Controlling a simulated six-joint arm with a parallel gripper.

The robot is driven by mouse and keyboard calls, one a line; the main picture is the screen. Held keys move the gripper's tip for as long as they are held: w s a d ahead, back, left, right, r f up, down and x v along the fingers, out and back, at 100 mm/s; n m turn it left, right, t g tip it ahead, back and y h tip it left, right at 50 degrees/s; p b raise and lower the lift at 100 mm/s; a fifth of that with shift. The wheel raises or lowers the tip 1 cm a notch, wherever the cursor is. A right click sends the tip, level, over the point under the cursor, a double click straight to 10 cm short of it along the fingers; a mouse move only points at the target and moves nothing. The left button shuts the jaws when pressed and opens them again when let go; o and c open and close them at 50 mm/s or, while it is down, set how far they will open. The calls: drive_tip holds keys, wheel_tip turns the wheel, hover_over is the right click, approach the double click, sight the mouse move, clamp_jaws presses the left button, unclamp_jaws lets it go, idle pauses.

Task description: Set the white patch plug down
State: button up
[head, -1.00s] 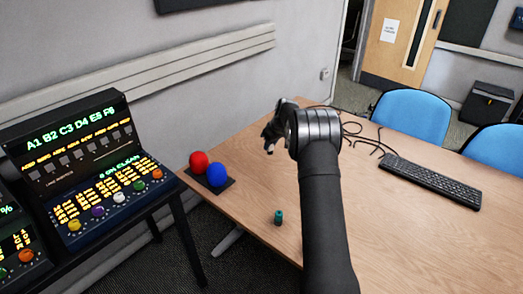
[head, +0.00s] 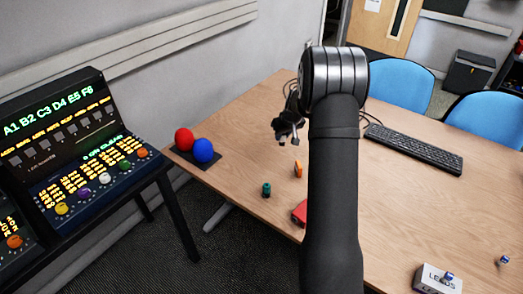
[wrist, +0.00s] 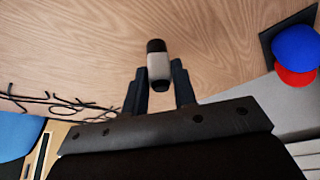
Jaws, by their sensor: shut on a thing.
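The white patch plug (wrist: 158,66) shows in the wrist view as a short white cylinder with black ends, between the two dark fingers. My gripper (wrist: 157,76) is shut on it. In the head view my gripper (head: 287,137) is over the wooden table (head: 245,128), right of the two balls, with its fingers pointing down. The plug is too small and dark to make out clearly there. The wrist view shows bare wood behind the plug; I cannot tell its exact height above the table.
A teal cylinder (head: 266,190), an orange piece (head: 298,169) and a red box (head: 300,213) stand near the gripper. A red ball (head: 184,139) and a blue ball (head: 203,150) sit on a dark pad. A keyboard (head: 413,148) and black cables (head: 371,118) lie to the right.

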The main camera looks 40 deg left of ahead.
drive_tip(key=a+f, duration=0.1)
drive_tip(key=a, duration=0.2)
drive_tip(key=s+a+f, duration=0.1)
drive_tip(key=a+f, duration=0.3)
drive_tip(key=a, duration=0.1)
drive_tip(key=shift+s+a+f, duration=0.15)
drive_tip(key=shift+s+a, duration=0.2)
drive_tip(key=shift+s, duration=0.05)
drive_tip(key=shift+f, duration=2.05)
drive_tip(key=o, duration=1)
drive_tip(key=shift+f, duration=0.15)
drive_tip(key=shift+r, duration=0.5)
drive_tip(key=v, duration=1.1)
drive_tip(key=shift+r, duration=0.2)
drive_tip(key=shift+s+d, duration=0.1)
drive_tip(key=shift+d, duration=0.05)
